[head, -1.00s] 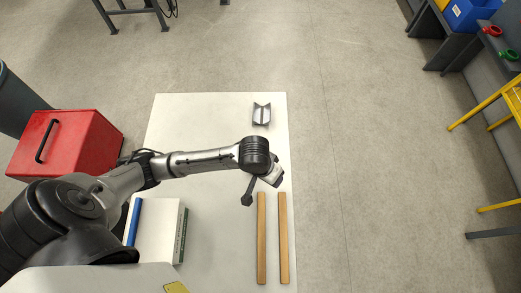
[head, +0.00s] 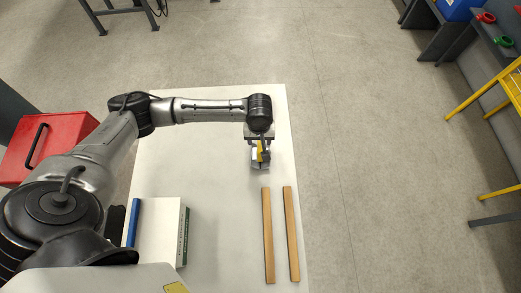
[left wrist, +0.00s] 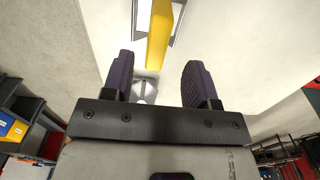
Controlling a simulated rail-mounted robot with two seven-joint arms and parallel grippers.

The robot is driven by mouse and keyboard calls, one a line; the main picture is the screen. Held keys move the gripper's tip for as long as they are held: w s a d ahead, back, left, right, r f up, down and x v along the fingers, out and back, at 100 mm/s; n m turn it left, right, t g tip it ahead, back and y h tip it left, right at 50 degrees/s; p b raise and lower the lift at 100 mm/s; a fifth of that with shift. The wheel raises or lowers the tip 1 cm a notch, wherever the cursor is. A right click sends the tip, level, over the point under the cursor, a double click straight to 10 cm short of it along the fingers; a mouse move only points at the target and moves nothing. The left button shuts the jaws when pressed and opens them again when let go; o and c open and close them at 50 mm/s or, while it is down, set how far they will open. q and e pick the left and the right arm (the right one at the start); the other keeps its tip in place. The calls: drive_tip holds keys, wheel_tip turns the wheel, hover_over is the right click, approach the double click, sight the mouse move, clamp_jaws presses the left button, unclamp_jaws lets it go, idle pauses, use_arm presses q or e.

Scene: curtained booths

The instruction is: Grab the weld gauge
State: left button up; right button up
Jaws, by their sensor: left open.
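A yellow strip-like piece, which looks like the weld gauge (head: 261,150), sits with a grey metal holder (head: 257,164) on the white table, just below my left wrist in the head view. In the left wrist view the yellow piece (left wrist: 160,32) hangs into the gap beyond the fingertips, with grey edges beside it. My left gripper (left wrist: 160,75) is open, its two dark fingers apart; neither visibly touches the yellow piece. In the head view the gripper (head: 259,139) points down close to it, its fingers mostly hidden. My right gripper is not in view.
Two wooden strips (head: 268,235) lie nearer on the table (head: 205,160). A red box (head: 45,145) stands left of the table. A small silver piece (left wrist: 145,90) shows between my fingers. Open floor lies to the right.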

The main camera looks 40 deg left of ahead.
sight(260, 149)
use_arm(q)
drive_tip(key=shift+d+f, duration=0.2)
drive_tip(key=shift+f, duration=3.45)
clamp_jaws()
